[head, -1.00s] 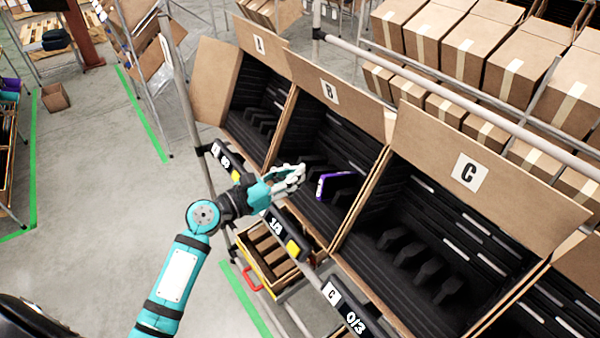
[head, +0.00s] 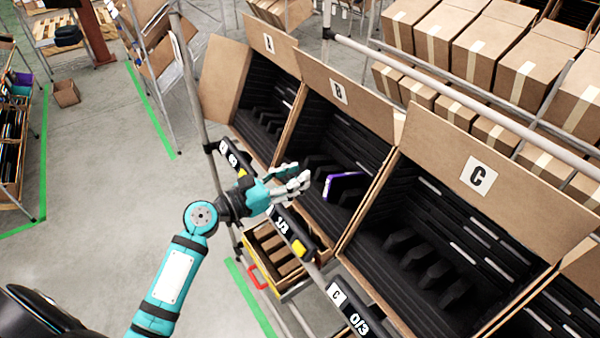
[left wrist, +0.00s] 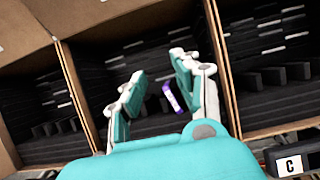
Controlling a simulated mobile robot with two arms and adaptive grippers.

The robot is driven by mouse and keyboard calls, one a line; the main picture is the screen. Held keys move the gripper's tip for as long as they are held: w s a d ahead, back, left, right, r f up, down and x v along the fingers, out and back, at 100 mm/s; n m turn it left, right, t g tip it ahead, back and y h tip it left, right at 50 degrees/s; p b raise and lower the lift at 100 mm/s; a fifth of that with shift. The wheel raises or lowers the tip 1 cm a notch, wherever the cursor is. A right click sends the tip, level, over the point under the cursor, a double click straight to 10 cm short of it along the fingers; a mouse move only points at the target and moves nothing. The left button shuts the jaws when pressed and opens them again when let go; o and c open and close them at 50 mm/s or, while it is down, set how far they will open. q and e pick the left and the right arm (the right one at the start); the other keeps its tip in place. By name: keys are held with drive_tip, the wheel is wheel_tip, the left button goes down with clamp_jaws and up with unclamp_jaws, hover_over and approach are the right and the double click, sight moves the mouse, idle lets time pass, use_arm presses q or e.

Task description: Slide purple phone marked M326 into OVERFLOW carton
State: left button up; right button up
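The purple phone (head: 345,184) leans in a slot of the black insert in carton B (head: 345,130). Its marking cannot be read. In the left wrist view the phone (left wrist: 173,98) shows as a purple strip beyond the fingers, close to the right finger in the picture. My left gripper (head: 298,178) is open and empty at the front of carton B, to the left of the phone and apart from it. Its spread fingers also show in the left wrist view (left wrist: 155,85). No label reading OVERFLOW can be seen. My right gripper is out of view.
Carton A (head: 228,75) stands left of B and carton C (head: 440,150) right of it, with empty slots showing. A front rail carries displays, one reading 0/3 (head: 357,322) under C. A yellow-rimmed crate (head: 262,272) sits below. Metal posts stand nearby.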

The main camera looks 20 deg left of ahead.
use_arm(q)
drive_tip(key=v, duration=1)
drive_tip(key=shift+s, duration=0.2)
